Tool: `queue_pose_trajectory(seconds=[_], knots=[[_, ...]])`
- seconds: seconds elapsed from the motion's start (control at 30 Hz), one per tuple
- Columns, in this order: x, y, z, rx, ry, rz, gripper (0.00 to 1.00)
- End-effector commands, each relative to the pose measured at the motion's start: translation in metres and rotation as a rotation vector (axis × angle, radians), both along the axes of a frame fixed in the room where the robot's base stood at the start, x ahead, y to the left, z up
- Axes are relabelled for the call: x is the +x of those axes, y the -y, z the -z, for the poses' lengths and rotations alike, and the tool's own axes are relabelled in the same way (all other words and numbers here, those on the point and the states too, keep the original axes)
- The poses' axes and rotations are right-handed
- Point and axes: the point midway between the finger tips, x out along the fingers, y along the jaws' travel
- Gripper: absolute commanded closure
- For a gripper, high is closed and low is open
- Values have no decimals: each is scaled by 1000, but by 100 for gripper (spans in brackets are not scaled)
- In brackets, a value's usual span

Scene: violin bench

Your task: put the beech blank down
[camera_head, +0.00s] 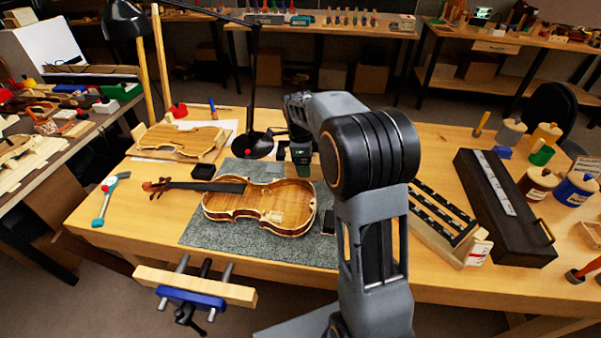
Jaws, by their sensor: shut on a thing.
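My gripper (302,168) is above the back right part of the grey mat (210,232), just beyond the violin's right end. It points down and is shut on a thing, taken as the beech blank.
A black lamp base (252,146) stands close left of my gripper. A long black case (480,200), jars and a slotted rack are at the right. A vise (195,290) juts from the front edge.

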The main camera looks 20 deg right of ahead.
Motion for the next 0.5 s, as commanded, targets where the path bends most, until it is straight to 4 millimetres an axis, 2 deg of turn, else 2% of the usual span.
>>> queue_pose_trajectory(seconds=[0.2, 0.3, 0.5], knots=[[43, 38, 24, 0, -2, 2, 70], [53, 47, 45, 0, -4, 1, 70], [68, 60, 68, 0, -1, 3, 70]])
